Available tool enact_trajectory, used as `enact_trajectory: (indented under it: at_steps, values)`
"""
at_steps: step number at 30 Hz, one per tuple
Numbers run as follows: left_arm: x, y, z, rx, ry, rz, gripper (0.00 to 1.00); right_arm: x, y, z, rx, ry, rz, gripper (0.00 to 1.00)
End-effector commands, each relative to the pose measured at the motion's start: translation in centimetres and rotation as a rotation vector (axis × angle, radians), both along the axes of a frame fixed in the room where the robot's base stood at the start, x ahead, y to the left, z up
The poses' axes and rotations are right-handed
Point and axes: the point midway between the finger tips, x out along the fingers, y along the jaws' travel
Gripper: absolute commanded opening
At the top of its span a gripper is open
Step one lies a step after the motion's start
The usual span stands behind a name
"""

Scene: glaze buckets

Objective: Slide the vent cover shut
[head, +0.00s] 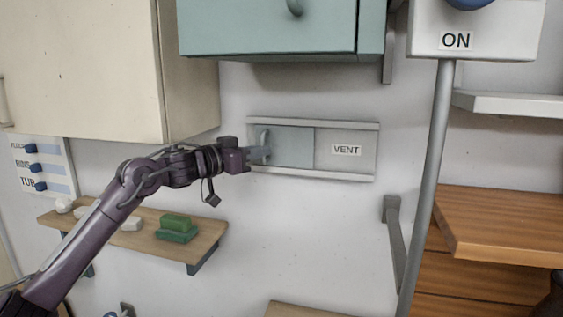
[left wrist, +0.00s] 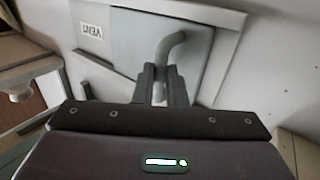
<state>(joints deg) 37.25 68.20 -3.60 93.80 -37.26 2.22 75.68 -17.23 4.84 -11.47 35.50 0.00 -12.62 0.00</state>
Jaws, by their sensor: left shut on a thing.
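The vent cover (head: 292,147) is a grey-green sliding panel in a pale frame (head: 345,175) on the wall. It sits in the left part of the frame, and the right part with the VENT label (head: 346,150) is uncovered. My left gripper (head: 262,155) is at the cover's left edge, shut on its grey handle. In the left wrist view, the two fingers (left wrist: 162,85) close around the curved handle (left wrist: 168,45), with the cover (left wrist: 135,45) behind it. My right gripper is in neither view.
A cream cabinet (head: 90,65) hangs at upper left and a teal cabinet (head: 270,28) above the vent. A wooden shelf (head: 205,232) with green blocks (head: 176,228) is below left. A grey pole (head: 432,170) under the ON sign (head: 456,40) stands right of the vent.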

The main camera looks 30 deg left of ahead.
Motion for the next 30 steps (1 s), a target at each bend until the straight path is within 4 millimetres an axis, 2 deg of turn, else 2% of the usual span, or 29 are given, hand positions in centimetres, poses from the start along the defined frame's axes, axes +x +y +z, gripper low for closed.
enact_trajectory:
  at_steps: [1, 4, 13, 14, 18, 26, 30]
  values:
    - [-0.2, 0.9, -0.2, 0.0, -0.001, 0.002, 0.0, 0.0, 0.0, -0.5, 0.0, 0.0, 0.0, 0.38]
    - [-0.4, 1.7, 0.0, -0.001, -0.003, 0.001, 0.0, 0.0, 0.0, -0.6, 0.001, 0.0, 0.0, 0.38]
    - [-0.5, 1.8, 0.2, -0.001, -0.003, 0.002, 0.0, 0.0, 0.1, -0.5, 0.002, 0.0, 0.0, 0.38]
    - [-0.5, 1.8, 0.2, -0.001, -0.003, 0.002, 0.14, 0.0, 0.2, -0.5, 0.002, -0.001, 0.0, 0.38]
    - [-0.5, 1.8, 0.2, -0.001, -0.003, 0.001, 0.32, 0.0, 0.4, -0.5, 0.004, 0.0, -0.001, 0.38]
    - [-0.5, 1.7, 0.1, -0.001, -0.001, -0.001, 0.33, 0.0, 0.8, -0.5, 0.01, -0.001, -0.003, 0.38]
    - [-1.1, 2.0, -0.3, -0.001, 0.0, 0.001, 0.33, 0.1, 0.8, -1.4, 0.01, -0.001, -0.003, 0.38]
